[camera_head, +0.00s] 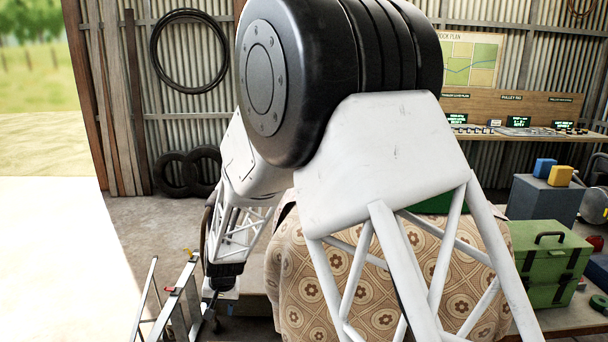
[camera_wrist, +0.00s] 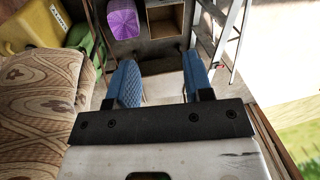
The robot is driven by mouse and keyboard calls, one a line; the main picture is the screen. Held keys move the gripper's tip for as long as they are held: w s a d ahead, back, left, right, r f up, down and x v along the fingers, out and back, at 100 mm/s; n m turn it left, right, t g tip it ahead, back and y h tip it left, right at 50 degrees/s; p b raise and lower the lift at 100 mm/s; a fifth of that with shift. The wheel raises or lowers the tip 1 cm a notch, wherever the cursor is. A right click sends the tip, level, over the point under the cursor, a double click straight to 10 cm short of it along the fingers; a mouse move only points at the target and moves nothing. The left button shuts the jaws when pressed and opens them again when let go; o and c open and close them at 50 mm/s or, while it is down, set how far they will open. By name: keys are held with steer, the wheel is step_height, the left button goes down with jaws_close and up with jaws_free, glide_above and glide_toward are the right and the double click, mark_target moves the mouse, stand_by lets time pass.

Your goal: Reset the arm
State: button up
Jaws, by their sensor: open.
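My gripper (camera_wrist: 161,85) shows in the wrist view with its two blue padded fingers apart and nothing between them. It points down over the floor beside the patterned cloth-covered seat or table. In the head view my white and black arm fills the middle, and its far end hangs low at the left of the patterned cover. The fingertips are too small and hidden to make out there.
A patterned cover (camera_head: 350,270) stands close to my arm. A stepladder (camera_head: 178,300) is beside it at left. A green toolbox (camera_head: 550,263) sits at right. The wrist view shows a purple basket (camera_wrist: 122,18), an open wooden box (camera_wrist: 164,20) and a yellow container (camera_wrist: 32,27).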

steer(key=s+d+r+y, duration=0.1)
steer(key=s+d+r, duration=0.3)
steer(key=d+r, duration=0.3)
steer(key=s+d+r+n+t, duration=0.1)
steer(key=s+d+r, duration=0.4)
steer(key=r, duration=0.3)
steer(key=s+d+r+y, duration=0.1)
steer(key=s+d+r, duration=0.3)
steer(key=d+r, duration=0.3)
steer(key=s+d+r+m+h, duration=0.1)
steer(key=s+d+h, duration=0.1)
steer(key=s+d, duration=0.8)
steer(key=s+d+r+m+t+h, duration=0.1)
steer(key=s+d+r+h, duration=0.1)
steer(key=s+d, duration=0.9)
steer(key=shift+s+d+m, duration=0.15)
steer(key=shift+d+m, duration=0.15)
steer(key=shift+d, duration=0.65)
